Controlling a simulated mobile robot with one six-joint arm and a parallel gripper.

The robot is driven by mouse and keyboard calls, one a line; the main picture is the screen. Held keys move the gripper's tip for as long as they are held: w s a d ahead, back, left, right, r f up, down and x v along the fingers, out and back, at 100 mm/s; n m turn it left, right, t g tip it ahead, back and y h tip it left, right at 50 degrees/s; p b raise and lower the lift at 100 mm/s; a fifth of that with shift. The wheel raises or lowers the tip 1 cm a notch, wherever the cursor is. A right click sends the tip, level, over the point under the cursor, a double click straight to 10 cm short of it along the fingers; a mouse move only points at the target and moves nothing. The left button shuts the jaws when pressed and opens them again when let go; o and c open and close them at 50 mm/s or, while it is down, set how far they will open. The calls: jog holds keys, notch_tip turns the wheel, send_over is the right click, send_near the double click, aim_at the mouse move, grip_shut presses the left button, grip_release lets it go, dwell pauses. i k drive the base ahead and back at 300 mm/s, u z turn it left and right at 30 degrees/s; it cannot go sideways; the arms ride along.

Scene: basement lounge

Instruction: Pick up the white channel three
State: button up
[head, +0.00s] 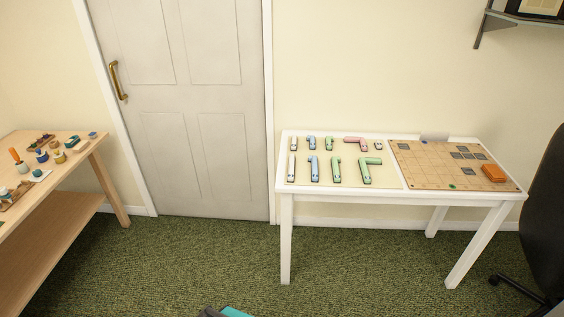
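Several small coloured channel-like pieces lie in two rows on a cream mat (322,186) on the left part of a white table. The ones that look white are a short piece (293,143) at the back left, a longer piece (292,167) at the front left and a small piece (378,144) at the back right. I cannot tell which is channel three, as any markings are too small to read. My gripper cannot be made out; only a dark and teal part shows at the bottom edge.
A brown board (430,170) with grey squares and an orange block (493,173) covers the table's right part. A black chair (548,220) stands at the right. A wooden bench (75,165) with small items is at the left. Green carpet between them is clear.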

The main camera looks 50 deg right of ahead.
aim_at(290, 178)
jog(key=u, duration=0.05)
jog(key=i, duration=3.35)
jog(key=u, duration=1.05)
jog(key=k, duration=0.15)
jog(key=z, duration=3.35)
